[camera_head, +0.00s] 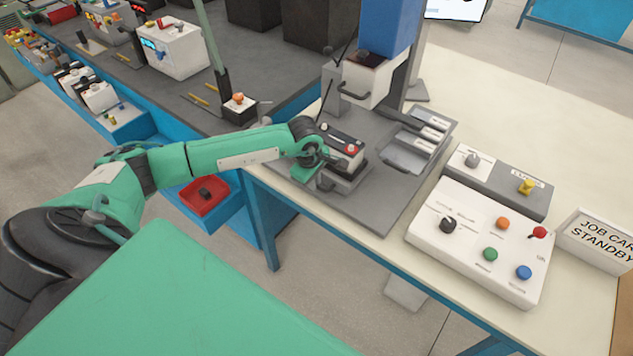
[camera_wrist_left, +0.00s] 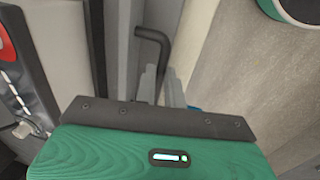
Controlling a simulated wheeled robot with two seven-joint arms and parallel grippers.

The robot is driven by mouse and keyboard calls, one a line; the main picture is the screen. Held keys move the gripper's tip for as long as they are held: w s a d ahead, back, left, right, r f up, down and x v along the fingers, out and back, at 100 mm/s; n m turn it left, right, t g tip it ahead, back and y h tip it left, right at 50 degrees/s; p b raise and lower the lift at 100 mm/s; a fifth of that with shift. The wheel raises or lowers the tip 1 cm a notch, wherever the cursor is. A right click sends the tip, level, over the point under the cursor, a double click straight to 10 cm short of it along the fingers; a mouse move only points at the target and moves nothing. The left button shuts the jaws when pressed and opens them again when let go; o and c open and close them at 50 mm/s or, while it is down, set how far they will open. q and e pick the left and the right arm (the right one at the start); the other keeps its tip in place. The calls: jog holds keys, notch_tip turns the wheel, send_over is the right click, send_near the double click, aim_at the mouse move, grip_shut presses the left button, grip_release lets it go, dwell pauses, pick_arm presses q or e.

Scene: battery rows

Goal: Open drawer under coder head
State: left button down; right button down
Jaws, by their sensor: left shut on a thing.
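The coder head (camera_head: 375,75), a white block with a dark handle below a blue housing, stands over the grey base plate. Beneath it a dark battery (camera_head: 343,145) with a red and a white terminal sits in a grey holder, which I take to be the drawer (camera_head: 345,180). My left gripper (camera_head: 325,168) is at the holder's near left side. In the left wrist view, a dark bent handle (camera_wrist_left: 158,36) runs down to the grey fingertips (camera_wrist_left: 160,85), which are shut on it. The battery's edge (camera_wrist_left: 32,75) shows at left. The grip is hidden in the head view.
A white control box (camera_head: 480,240) with coloured buttons and a job card sign (camera_head: 598,240) are at the right. Grey trays (camera_head: 405,150) lie right of the holder. A red bin (camera_head: 204,195) is below the bench edge. Bare cream table (camera_head: 490,105) lies behind.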

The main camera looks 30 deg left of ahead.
pick_arm(q)
jog(key=shift+s+a, duration=0.1)
jog(key=shift+s, duration=1.45)
jog(key=c, duration=1.9)
grip_release()
jog(key=o, duration=0.4)
pick_arm(e)
jog(key=shift+w+d+f, duration=0.2)
jog(key=shift+w+f, duration=0.1)
jog(key=shift+w, duration=0.15)
pick_arm(q)
jog(key=shift+r, duration=0.1)
pick_arm(e)
jog(key=shift+w, duration=0.15)
